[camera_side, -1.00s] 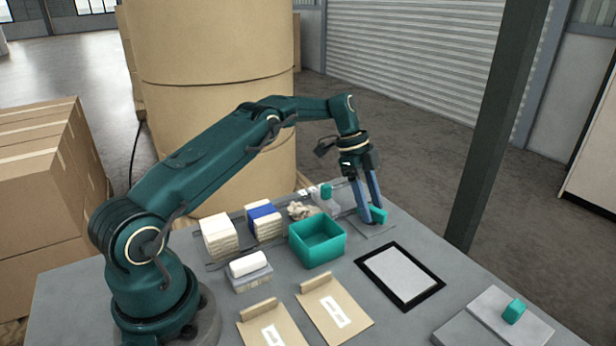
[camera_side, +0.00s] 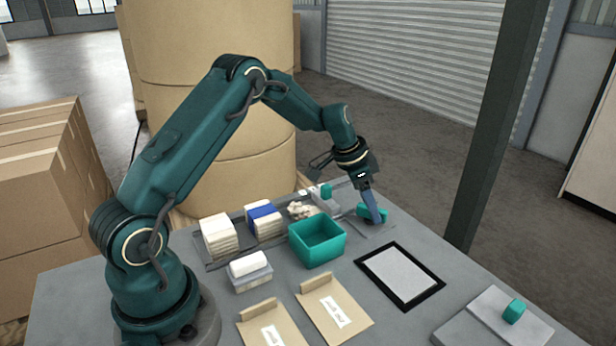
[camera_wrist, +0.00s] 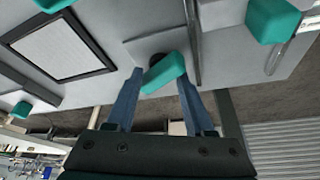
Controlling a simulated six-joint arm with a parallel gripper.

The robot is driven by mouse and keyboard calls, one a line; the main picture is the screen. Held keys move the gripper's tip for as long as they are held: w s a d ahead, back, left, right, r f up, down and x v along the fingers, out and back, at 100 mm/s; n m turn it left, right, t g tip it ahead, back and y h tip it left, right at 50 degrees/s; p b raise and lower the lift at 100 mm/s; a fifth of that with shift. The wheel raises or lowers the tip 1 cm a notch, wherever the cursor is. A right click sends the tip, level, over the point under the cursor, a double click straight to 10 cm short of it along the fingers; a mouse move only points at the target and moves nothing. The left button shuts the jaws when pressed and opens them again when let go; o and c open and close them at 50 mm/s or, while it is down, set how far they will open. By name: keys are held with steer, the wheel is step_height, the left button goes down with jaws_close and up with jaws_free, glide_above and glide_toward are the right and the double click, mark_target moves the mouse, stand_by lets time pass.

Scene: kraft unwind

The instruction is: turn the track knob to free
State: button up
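A teal bar-shaped knob (camera_side: 371,212) sits on a black round hub on a grey plate at the table's far right; I take it as the track knob, though no label is legible. In the wrist view the knob (camera_wrist: 164,73) lies slantwise between my fingertips. My gripper (camera_side: 379,220) points down at it, its nearer finger hiding part of the knob. In the wrist view the gripper (camera_wrist: 160,80) has its two blue-grey fingers well apart, one near each end of the knob. I cannot tell if they touch it.
A teal open bin (camera_side: 318,243) stands left of the knob, a black-framed panel (camera_side: 400,276) in front. Another teal block (camera_side: 326,190) is behind, and one (camera_side: 514,311) sits on a plate at the right. Stacked pads (camera_side: 219,236) and envelopes (camera_side: 335,308) are further left.

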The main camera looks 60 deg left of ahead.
steer(key=n+y, duration=0.1)
steer(key=n, duration=0.3)
steer(key=shift+d+t+y, duration=0.1)
steer(key=shift+t+y, duration=0.2)
steer(key=shift+y, duration=0.1)
steer(key=shift+n, duration=0.3)
steer(key=v, duration=0.4)
steer(key=shift+r, duration=0.35)
steer(key=s+d+r+m+t, duration=0.1)
steer(key=s+d+r, duration=0.15)
steer(key=r, duration=0.35)
steer(key=s+d+r+t, duration=0.1)
steer(key=s+d+r, duration=0.15)
steer(key=r, duration=0.35)
steer(key=s+d, duration=0.2)
steer(key=s, duration=0.6)
steer(key=s+d, duration=0.2)
steer(key=s, duration=0.7)
steer(key=shift+s+d, duration=0.15)
steer(key=shift+d, duration=0.2)
steer(key=shift+o, duration=0.3)
steer(key=shift+f, duration=0.1)
